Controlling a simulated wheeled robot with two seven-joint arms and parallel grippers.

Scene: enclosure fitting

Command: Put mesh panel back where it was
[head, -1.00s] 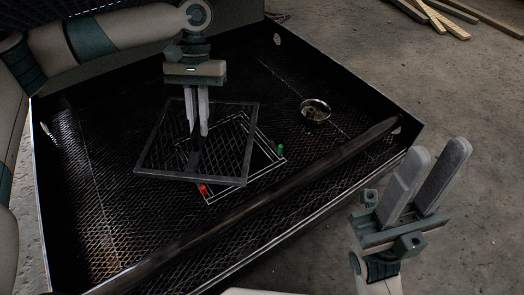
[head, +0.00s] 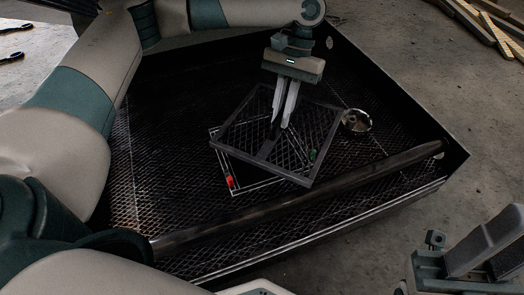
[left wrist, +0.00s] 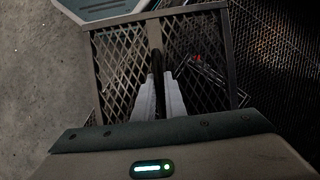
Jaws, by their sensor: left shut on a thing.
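The mesh panel (head: 306,134) is a dark square frame with diamond mesh and a central bar. My left gripper (head: 281,124) is shut on the handle in its middle and holds it above the enclosure floor, turned relative to the white-outlined square opening (head: 236,189). The panel hides much of the opening and sits offset to its upper right. A red peg (head: 230,182) is at the opening's lower left; a green peg (head: 312,155) shows through or beside the panel's right part. The left wrist view also shows the panel (left wrist: 107,70). My right gripper (head: 487,250) is open and empty, partly cut off.
The dark enclosure (head: 165,180) has raised walls and a mesh floor. A thick bar (head: 300,205) crosses its near side. A small metal bowl (head: 356,121) stands close to the panel's right. Wooden planks (head: 490,25) lie outside at top right.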

